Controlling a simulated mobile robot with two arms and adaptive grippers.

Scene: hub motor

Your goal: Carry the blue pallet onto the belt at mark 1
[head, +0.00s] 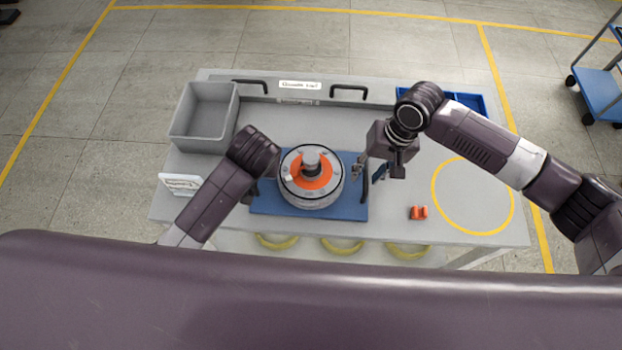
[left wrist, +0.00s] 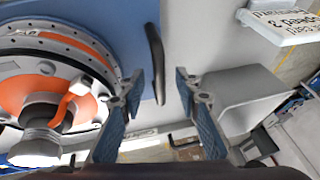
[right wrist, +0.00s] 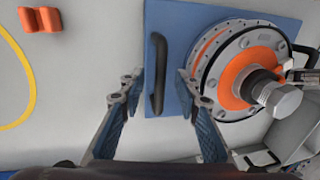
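The blue pallet (head: 262,204) lies flat on the grey table, with a round grey and orange hub motor (head: 311,178) on it. It has a black handle on each side. My left gripper (left wrist: 158,78) is open, its fingers either side of the left handle (left wrist: 154,50) in the left wrist view. In the head view my left arm mostly hides it. My right gripper (right wrist: 158,80) is open, its fingers either side of the right handle (right wrist: 158,60) in the right wrist view. Neither gripper is closed on a handle. I cannot make out the belt or mark 1.
A grey bin (head: 205,115) stands at the table's back left, a blue tray (head: 470,101) at the back right. A small orange part (head: 418,212) lies right of the pallet, near a yellow circle (head: 436,200). A white sign (head: 180,184) stands at left. A blue cart (head: 600,88) is beyond.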

